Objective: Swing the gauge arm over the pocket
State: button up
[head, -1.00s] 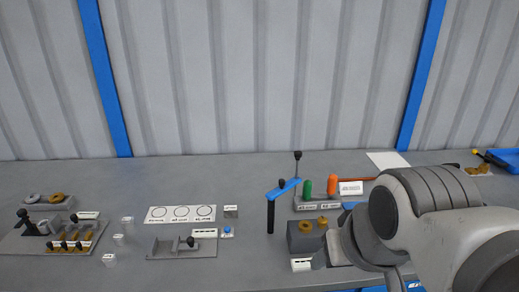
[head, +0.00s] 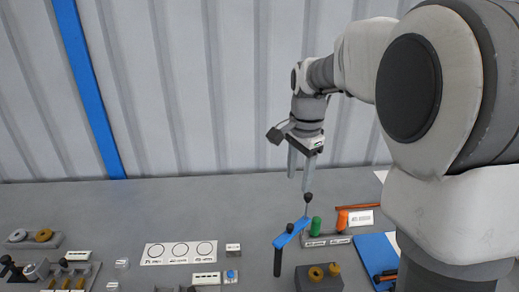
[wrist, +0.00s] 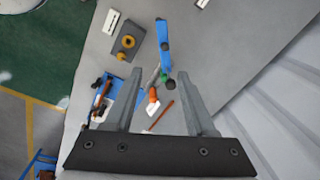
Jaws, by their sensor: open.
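The gauge arm (head: 291,232) is a blue bar on a dark upright post (head: 277,262). A black ball knob (head: 308,197) stands on a thin stem at its far end. In the wrist view the blue bar (wrist: 163,35) runs from the top down to the dark knob (wrist: 171,85), which shows between the fingers. My gripper (head: 300,177) is open and empty, pointing down just above the knob; its fingers also show in the wrist view (wrist: 160,76). A grey block (head: 318,284) with brass rings is right of the post. I cannot make out a pocket.
Behind the block, a rack holds a green cylinder (head: 316,227), with an orange one (head: 342,220) beside it. A blue tray (head: 378,252) is to the right. A white card with circles (head: 180,252) and other fixtures lie left. The back table is clear towards the ribbed wall.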

aim_at(290, 225)
jog(key=shift+m+g, duration=0.4)
jog(key=shift+m, duration=0.5)
jog(key=w+f, duration=0.1)
jog(key=f, duration=0.5)
jog(key=w+f+p, duration=0.1)
jog(key=f, duration=0.5)
jog(key=f+p, duration=0.1)
jog(key=f, duration=0.6)
jog(key=shift+w, duration=0.4)
grip_shut()
jog(key=shift+r, duration=0.1)
